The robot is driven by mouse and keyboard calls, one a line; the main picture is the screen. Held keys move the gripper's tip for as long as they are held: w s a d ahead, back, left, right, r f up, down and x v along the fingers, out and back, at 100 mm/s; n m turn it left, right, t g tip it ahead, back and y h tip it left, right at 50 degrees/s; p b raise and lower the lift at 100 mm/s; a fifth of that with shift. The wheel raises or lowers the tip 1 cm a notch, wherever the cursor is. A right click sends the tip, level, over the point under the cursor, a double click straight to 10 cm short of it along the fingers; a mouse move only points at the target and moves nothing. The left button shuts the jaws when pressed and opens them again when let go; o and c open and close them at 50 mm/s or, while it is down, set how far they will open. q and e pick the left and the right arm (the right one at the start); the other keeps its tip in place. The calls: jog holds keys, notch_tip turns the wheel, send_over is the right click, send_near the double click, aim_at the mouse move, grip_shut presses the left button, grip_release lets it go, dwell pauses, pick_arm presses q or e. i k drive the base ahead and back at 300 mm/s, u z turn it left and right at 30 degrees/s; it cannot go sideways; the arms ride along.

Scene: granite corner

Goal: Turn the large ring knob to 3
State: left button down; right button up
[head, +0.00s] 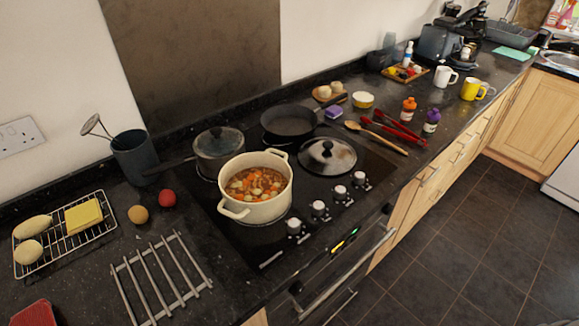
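A row of several white-topped control knobs runs along the right front edge of the black hob (268,258). The nearest knob (294,227) is beside the cream pot, followed by a second knob (319,209), a third knob (340,193) and the farthest knob (361,181). Their markings and pointer positions are too small to read, so I cannot tell which one is the large ring knob or its setting. A cream pot of vegetable stew (258,205) stands on the front left ring. Neither of my grippers is in view.
A lidded saucepan (218,150), a frying pan (290,122) and a lid (328,155) occupy the hob. A wooden spoon (378,138) and red tongs (398,130) lie beyond. A metal trivet (162,277) lies left. The oven handle (345,275) runs below the knobs.

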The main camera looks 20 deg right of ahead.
aim_at(317, 207)
jog(key=u, duration=1.45)
jog(key=k, duration=1.35)
jog(key=z, duration=1.6)
jog(key=i, duration=0.5)
jog(key=u, duration=0.1)
